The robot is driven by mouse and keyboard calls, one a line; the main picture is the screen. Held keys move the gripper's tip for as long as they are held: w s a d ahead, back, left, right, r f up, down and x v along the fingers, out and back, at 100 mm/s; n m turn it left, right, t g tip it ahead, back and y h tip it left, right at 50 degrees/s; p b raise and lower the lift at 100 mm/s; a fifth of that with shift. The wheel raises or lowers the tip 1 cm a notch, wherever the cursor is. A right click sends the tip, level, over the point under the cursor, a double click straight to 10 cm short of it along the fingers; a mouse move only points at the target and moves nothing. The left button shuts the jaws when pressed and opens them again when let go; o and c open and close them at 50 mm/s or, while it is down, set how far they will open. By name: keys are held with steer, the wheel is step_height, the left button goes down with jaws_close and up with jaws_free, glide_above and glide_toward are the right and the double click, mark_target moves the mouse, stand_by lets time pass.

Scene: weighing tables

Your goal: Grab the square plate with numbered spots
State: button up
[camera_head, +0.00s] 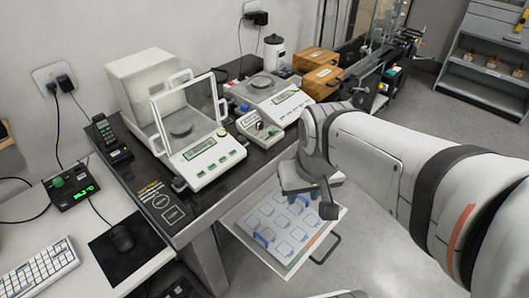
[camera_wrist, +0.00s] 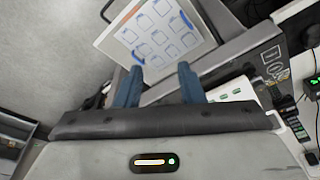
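The square plate (camera_head: 287,228) is white with rows of outlined square spots and a blue grip at two opposite sides. Its numbers are too small to read. It lies in a pulled-out drawer or shelf below the dark weighing table; my gripper hides part of it in the head view. In the wrist view the plate (camera_wrist: 155,35) is at the top, beyond my fingertips. My gripper (camera_wrist: 160,80) is open, with two blue fingers apart and nothing between them. In the head view my gripper (camera_head: 312,180) hangs above the plate's far side, apparently not touching it.
The dark weighing table (camera_head: 226,183) stands left of my arm, its edge close to my gripper. It carries a balance (camera_head: 205,158), a second balance (camera_head: 280,100) and wooden boxes (camera_head: 320,80). A drawer handle (camera_head: 327,250) sticks out. Floor at right is free.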

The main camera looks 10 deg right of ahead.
steer(key=w+a+f+n+g+b, duration=0.1)
steer(key=w+a+f+b, duration=0.15)
steer(key=f, duration=0.35)
steer(key=w+a+f+n+b, duration=0.2)
steer(key=w+f+b, duration=0.1)
steer(key=w+f, duration=0.15)
steer(key=n+g+b, duration=0.2)
steer(key=b, duration=0.2)
glide_above(255, 232)
steer(key=f, duration=1.2)
steer(key=shift+w+a+f, duration=0.1)
steer(key=shift+w+f, duration=0.2)
steer(key=f+b, duration=0.1)
steer(key=f, duration=0.7)
steer(key=shift+s, duration=0.2)
steer(key=shift+c, duration=0.5)
jaws_close()
